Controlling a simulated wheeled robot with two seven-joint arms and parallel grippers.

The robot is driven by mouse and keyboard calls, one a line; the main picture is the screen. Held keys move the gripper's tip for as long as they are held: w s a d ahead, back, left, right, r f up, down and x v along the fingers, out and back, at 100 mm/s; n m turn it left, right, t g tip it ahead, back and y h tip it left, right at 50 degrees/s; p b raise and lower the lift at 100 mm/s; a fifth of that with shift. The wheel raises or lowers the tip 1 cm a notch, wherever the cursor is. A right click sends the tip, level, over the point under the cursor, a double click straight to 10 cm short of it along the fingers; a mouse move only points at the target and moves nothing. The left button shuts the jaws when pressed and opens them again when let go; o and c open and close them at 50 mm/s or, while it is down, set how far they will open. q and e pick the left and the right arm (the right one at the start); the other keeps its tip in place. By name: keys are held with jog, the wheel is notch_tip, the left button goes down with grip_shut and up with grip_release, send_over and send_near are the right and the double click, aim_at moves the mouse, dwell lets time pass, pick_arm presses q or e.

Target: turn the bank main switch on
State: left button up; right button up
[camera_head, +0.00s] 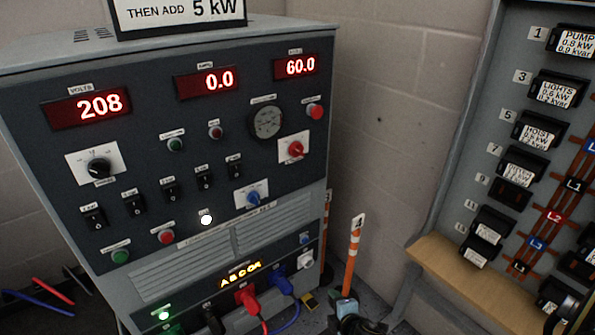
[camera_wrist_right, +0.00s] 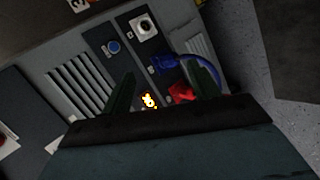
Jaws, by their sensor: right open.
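The grey load bank cabinet (camera_head: 150,165) carries several controls. A red rotary knob (camera_head: 296,149) on a white plate sits at upper right, and a blue rotary knob (camera_head: 252,197) on another plate is below it. Their labels are too small to read, so I cannot tell for certain which is the main switch. My right gripper (camera_wrist_right: 162,72) is open and empty in the right wrist view, facing the lower connector panel. In the head view, a teal and black piece at the bottom, right of the cabinet, may be part of it. My left gripper is not in view.
Red plug (camera_head: 246,297) and blue plug (camera_head: 281,284) with cables stick out low on the cabinet. An orange post (camera_head: 352,255) stands to its right. A breaker panel (camera_head: 510,170) with a wooden ledge (camera_head: 470,272) is farther right. Displays read 208, 0.0 and 60.0.

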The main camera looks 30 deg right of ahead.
jog(key=w+d+r+n+t+h+b, duration=0.1)
jog(key=w+r+n+t, duration=0.2)
jog(key=w+r, duration=0.35)
jog(key=w+d+r+n+t+b, duration=0.1)
jog(key=w+r+n+t+b, duration=0.15)
jog(key=r, duration=0.65)
jog(key=n+t+b, duration=0.1)
jog(key=n+t, duration=0.4)
send_near(300, 152)
jog(key=shift+h, duration=0.4)
jog(key=x, duration=0.8)
jog(key=shift+w+a+f, duration=0.1)
jog(key=shift+w+b, duration=0.3)
jog(key=shift+w, duration=0.2)
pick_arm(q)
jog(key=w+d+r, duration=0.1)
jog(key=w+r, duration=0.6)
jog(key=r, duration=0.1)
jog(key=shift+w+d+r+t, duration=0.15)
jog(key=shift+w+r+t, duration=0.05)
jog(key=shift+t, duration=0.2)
pick_arm(e)
jog(key=shift+c, duration=0.4)
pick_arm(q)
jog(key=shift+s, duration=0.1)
pick_arm(e)
jog(key=c, duration=0.9)
